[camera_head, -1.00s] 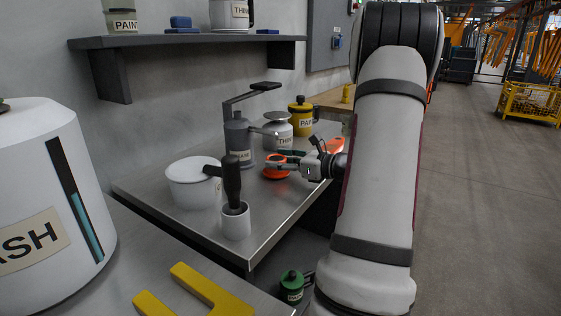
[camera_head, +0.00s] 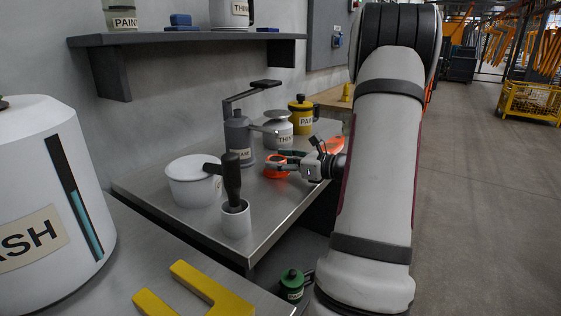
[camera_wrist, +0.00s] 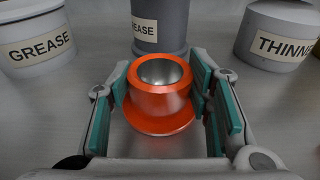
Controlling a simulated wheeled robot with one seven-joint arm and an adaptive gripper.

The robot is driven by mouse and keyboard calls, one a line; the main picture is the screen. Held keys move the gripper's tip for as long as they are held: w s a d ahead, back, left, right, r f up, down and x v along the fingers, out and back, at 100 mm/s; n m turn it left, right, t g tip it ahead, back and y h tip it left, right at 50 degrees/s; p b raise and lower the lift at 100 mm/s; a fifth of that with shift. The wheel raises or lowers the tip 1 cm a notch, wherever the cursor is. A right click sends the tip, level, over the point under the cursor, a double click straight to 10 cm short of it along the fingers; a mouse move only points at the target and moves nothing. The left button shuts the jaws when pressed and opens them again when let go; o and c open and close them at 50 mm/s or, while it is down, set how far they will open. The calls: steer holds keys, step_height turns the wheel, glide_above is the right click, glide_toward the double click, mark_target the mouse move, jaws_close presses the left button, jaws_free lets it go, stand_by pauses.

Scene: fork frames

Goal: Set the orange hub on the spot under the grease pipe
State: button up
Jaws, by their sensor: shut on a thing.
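The orange hub (camera_head: 275,172) is on the metal bench in front of the grey grease pump (camera_head: 238,137). In the wrist view the hub (camera_wrist: 160,122) is upright, with a wide flange below and a metal-lined bore on top. My gripper (camera_head: 281,163) is shut on it, with teal finger pads on either side in the wrist view (camera_wrist: 160,93). The grease pipe (camera_head: 264,130) sticks out from the pump, above and behind the hub. The pump's lower body (camera_wrist: 160,28) shows behind the hub in the wrist view. I cannot make out a marked spot under the pipe.
A white lidded pot (camera_head: 192,190) and a cup with a dark-handled tool (camera_head: 236,221) stand left of the hub. A thinner can (camera_head: 278,135) and a yellow paint pot (camera_head: 301,122) stand behind.

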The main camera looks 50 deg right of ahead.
steer(key=o, duration=1.3)
steer(key=s, duration=0.4)
steer(key=s+r, duration=0.1)
steer(key=s, duration=0.3)
steer(key=s+d, duration=0.1)
steer(key=s, duration=0.3)
steer(key=shift+r, duration=0.4)
